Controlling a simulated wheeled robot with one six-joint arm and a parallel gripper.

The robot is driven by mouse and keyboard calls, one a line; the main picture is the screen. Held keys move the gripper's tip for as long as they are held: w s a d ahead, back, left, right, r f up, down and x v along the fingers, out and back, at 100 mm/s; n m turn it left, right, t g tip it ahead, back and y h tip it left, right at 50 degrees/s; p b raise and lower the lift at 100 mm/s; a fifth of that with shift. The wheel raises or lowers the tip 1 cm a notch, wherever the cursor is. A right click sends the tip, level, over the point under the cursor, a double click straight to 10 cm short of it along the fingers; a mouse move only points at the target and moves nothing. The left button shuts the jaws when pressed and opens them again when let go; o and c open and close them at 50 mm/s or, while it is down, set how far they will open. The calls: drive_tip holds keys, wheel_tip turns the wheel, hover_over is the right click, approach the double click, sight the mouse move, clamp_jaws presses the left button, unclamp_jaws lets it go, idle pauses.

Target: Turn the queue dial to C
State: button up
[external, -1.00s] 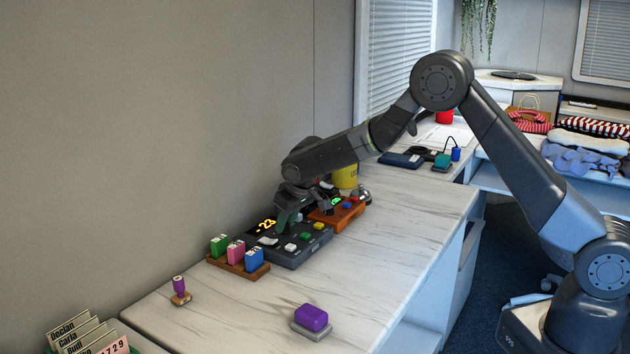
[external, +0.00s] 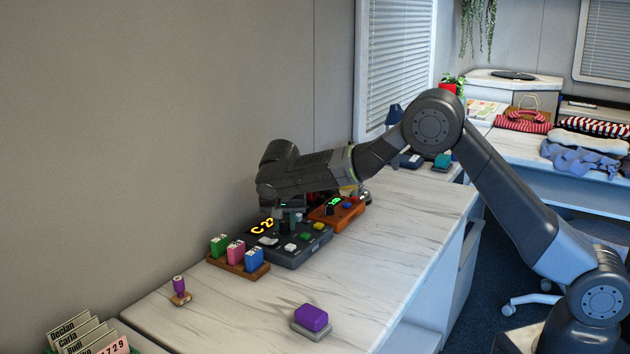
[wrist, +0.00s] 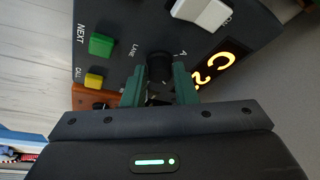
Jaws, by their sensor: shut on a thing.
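The queue box (external: 288,253) is a dark grey panel near the wall on the counter. Its display (external: 262,227) shows a yellow C and digits, and the display also shows in the wrist view (wrist: 218,67). The black queue dial (wrist: 159,66) sits on the panel by the word LANE, with a letter A printed beside it. My gripper (wrist: 160,84) has its two green fingers on either side of the dial and is shut on it. In the external view my gripper (external: 291,222) points down onto the box, and the dial is hidden there.
A purple stamp (external: 180,286) and a purple pad (external: 311,317) stand nearer, with bare counter between.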

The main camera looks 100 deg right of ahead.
drive_tip(key=shift+w+m+g, duration=0.1)
drive_tip(key=shift+m+g, duration=0.2)
drive_tip(key=shift+m, duration=0.6)
drive_tip(key=o, duration=1)
drive_tip(key=v, duration=1.3)
drive_tip(key=shift+w+r+p, duration=0.1)
drive_tip(key=shift+r+p, duration=0.2)
drive_tip(key=shift+r, duration=0.15)
drive_tip(key=shift+d+f, duration=0.1)
drive_tip(key=x, duration=1.3)
drive_tip(key=shift+f+b, duration=0.3)
drive_tip(key=shift+f, duration=0.1)
